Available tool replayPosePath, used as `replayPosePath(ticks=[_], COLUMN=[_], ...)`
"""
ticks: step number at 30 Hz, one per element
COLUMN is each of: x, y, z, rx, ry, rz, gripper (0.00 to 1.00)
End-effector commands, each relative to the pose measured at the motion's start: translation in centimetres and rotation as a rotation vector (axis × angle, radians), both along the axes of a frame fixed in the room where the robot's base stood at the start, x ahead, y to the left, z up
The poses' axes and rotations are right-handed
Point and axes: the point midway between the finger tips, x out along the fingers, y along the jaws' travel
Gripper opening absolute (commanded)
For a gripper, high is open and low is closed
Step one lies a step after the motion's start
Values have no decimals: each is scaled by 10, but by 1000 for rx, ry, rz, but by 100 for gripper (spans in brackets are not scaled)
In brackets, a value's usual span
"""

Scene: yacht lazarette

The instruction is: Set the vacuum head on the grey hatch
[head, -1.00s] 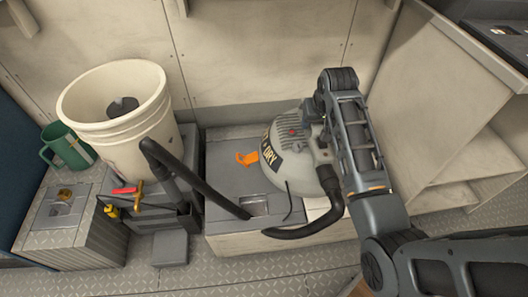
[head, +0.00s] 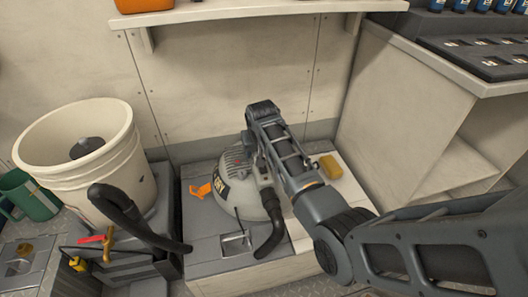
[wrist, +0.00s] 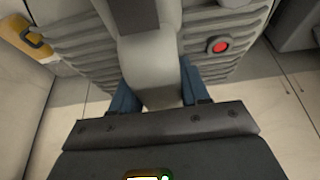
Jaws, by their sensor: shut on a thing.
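The vacuum head (head: 238,190) is a grey dome with vents, a dark label, a red button and a short black hose. It stands over the right part of the grey hatch (head: 205,250), upright or nearly so; I cannot tell whether its underside touches the hatch. The hatch is a flat grey lid with a recessed latch at its front. My gripper (wrist: 157,88) is shut on the vacuum head's top handle, its blue fingers either side of it in the wrist view. In the head view my arm hides the grip and the vacuum head's right side.
An orange piece (head: 201,190) lies on the hatch left of the vacuum head. A yellow sponge (head: 329,167) lies on the white top behind right. A shelf (head: 250,14) overhangs behind.

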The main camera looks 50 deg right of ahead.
Motion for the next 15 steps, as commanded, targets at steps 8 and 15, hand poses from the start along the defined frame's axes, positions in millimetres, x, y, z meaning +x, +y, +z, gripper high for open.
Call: replayPosePath(ticks=[8, 15], x=[3, 3], y=[-1, -1], z=[-16, -37], rx=[-2, -3], ry=[-4, -7], rz=[-1, -1], gripper=[0, 0])
